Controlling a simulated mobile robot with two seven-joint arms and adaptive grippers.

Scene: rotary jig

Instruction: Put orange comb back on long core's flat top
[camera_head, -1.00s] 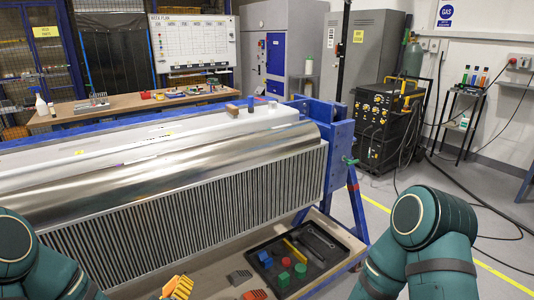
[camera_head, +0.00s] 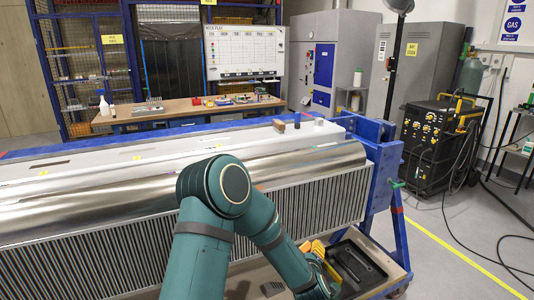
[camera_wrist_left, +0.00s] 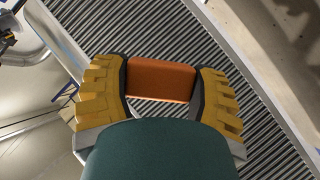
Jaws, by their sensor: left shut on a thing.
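The long core (camera_head: 130,152) lies across the head view with a pale flat top, a shiny rounded edge and a finned front side. My left arm reaches down in front of it, and my left gripper (camera_head: 318,262) is low by the core's right end, mostly hidden behind my own arm. In the left wrist view, the gripper's yellow fingers (camera_wrist_left: 162,85) are shut on the orange comb (camera_wrist_left: 160,78), which shows as a smooth orange block between them. The fins are behind it. Its lower part is hidden. My right gripper is not in view.
A black tray (camera_head: 362,268) lies on the bench below the core's right end, partly covered by my arm. A brown block (camera_head: 279,126) stands on the flat top's right part. A blue end frame (camera_head: 378,165) bounds the core.

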